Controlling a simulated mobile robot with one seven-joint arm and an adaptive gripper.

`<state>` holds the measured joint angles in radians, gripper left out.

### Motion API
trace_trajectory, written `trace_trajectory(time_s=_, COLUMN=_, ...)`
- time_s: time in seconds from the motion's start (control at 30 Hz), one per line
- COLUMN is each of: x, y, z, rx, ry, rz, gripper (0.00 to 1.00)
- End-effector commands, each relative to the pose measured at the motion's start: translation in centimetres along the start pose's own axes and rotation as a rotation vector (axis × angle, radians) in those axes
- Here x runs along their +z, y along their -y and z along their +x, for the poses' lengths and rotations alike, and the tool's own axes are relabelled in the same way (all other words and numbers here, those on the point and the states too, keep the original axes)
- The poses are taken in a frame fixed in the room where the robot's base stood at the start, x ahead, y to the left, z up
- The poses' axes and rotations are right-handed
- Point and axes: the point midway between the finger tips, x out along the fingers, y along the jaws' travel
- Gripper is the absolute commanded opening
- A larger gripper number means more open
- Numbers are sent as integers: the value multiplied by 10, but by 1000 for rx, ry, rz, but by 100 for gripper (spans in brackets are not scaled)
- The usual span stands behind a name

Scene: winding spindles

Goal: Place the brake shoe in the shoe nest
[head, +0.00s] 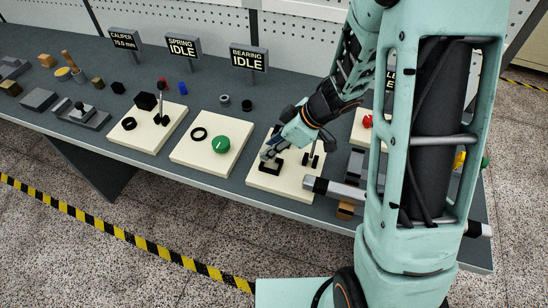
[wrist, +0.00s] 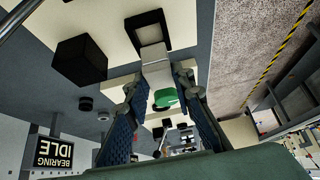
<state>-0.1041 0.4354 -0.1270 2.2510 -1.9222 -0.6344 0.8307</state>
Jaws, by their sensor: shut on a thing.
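My gripper (wrist: 160,82) is shut on a light grey block, the brake shoe (wrist: 154,62), held between its two blue-padded fingers. In the head view my gripper (head: 271,149) is low over a cream plate (head: 260,182) on the bench. The shoe nest, a black square frame (wrist: 148,33), is on this plate; in the head view the nest (head: 267,167) is partly covered by the gripper. In the wrist view the shoe's far end appears beside or over the frame's near edge. I cannot tell whether they touch.
A black block (wrist: 80,60) stands near the nest. A lever (head: 314,147) stands right of my gripper. A plate with a green knob (head: 221,145) and a black ring is to the left. A grey bar (head: 335,189) lies right. Signs line the bench's back.

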Motion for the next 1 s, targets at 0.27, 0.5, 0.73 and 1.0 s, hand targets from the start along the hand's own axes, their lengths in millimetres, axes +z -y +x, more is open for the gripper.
trace_trajectory(time_s=0.27, x=26, y=-2, z=28, rx=0, ry=1, rz=3, gripper=0)
trace_trajectory(time_s=0.5, x=26, y=-3, z=28, rx=1, ry=0, rz=1, gripper=0)
trace_trajectory(time_s=0.73, x=28, y=-3, z=31, rx=1, ry=0, rz=2, gripper=26)
trace_trajectory(time_s=1.0, x=28, y=-3, z=31, rx=1, ry=0, rz=2, gripper=40)
